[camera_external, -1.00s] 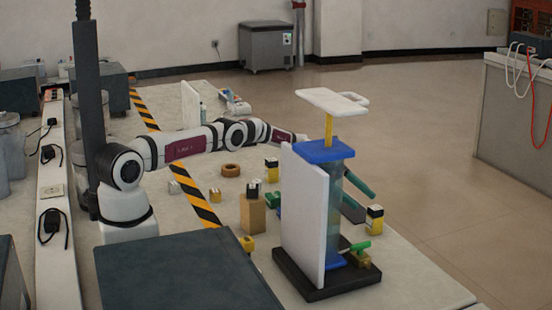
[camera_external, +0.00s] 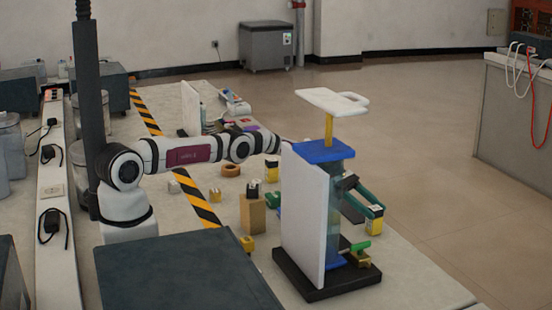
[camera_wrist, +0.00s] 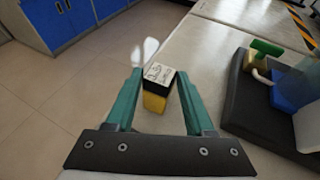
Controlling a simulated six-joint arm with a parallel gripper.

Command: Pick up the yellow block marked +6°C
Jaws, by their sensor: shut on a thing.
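A yellow block with a black-and-white upper part (camera_external: 374,229) is at the table's right edge, beyond the tall apparatus. It also shows in the wrist view (camera_wrist: 154,103), between my two green fingers, with black writing on its white top that is too small to read surely. My gripper (camera_external: 376,210) is around the block's upper part and shut on it; its fingertips also show in the wrist view (camera_wrist: 160,77). I cannot tell whether the block is lifted off the table. The apparatus hides part of my wrist in the external view.
The tall apparatus with a white panel (camera_external: 304,215) and blue top (camera_external: 322,150) stands on a black base (camera_external: 300,280) close to my arm. Similar yellow-and-black blocks (camera_external: 272,174) and a tan block (camera_external: 252,214) stand left of it. The floor drops away beyond the table edge.

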